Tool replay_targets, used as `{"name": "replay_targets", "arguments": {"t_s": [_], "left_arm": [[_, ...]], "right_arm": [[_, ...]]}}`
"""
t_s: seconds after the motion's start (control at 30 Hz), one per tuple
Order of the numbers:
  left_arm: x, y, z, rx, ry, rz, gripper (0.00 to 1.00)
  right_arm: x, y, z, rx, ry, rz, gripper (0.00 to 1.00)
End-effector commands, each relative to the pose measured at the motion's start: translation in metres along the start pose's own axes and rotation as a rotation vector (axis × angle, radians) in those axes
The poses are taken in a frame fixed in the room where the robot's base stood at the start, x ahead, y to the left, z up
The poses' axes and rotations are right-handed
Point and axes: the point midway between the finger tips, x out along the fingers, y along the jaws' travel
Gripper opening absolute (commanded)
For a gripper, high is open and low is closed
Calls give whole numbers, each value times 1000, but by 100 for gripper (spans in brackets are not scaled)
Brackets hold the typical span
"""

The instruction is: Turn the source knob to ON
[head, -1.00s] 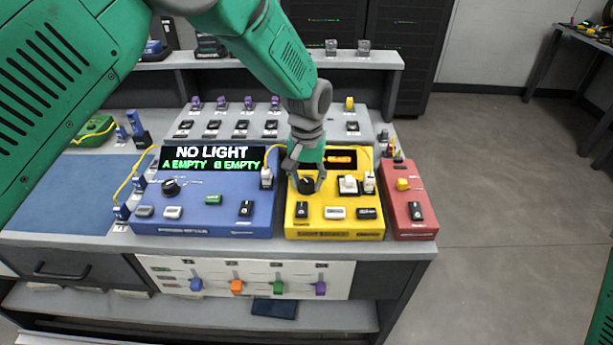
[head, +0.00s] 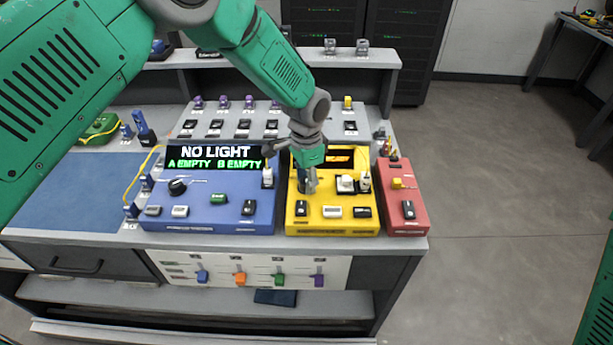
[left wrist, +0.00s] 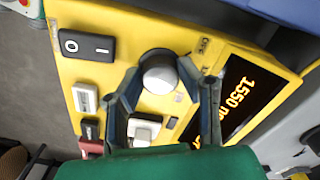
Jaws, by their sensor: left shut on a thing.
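The yellow light source box (head: 333,226) sits on the bench. Its source knob (left wrist: 160,72) is dark with a pale round cap and lies between my left fingers in the left wrist view. In the head view my gripper mostly hides the knob. My left gripper (head: 308,184) points down over the box's left part; it also shows in the left wrist view (left wrist: 163,92), shut on the knob. The display (left wrist: 232,100) is lit with orange text reading about "1550 n". The knob's pointer and its setting cannot be read. My right gripper is out of view.
The blue unit (head: 213,214) stands left of the yellow box, with a screen reading NO LIGHT. The red unit (head: 405,214) stands close on the right. On the yellow box, a white connector (head: 346,184) and several switches sit near the knob.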

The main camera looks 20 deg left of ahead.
Motion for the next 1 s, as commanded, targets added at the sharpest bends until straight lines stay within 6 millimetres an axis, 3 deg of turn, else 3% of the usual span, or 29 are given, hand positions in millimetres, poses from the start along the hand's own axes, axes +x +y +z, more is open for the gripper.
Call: {"name": "replay_targets", "arguments": {"t_s": [0.5,1.0], "left_arm": [[-3,-3,-4,383,10,-9,2],[-3,-3,-4,485,9,-10,2]], "right_arm": [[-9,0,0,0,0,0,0],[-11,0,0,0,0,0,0]]}}
